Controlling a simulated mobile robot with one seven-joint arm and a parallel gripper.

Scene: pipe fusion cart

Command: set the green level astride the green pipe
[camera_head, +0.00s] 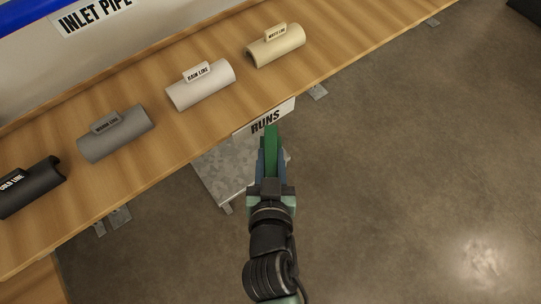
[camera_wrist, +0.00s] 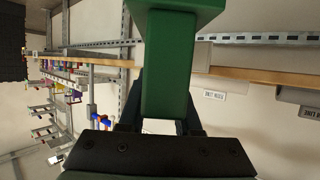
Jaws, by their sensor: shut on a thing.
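My gripper (camera_head: 270,163) is shut on the green level (camera_head: 271,140), seen from above in the head view. It holds the level out over the floor, by the front edge of the wooden shelf. In the wrist view the green level (camera_wrist: 167,62) stands upright between the fingers, with a wider block at its far end. I cannot make out a green pipe in either view. The level is not seen resting on anything.
The wooden shelf (camera_head: 210,125) carries a black saddle (camera_head: 32,188), a grey one (camera_head: 116,134), a light grey one (camera_head: 201,84) and a cream one (camera_head: 275,45). A "RUNS" sign (camera_head: 264,120) hangs at its edge. Open floor (camera_head: 420,160) lies to the right.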

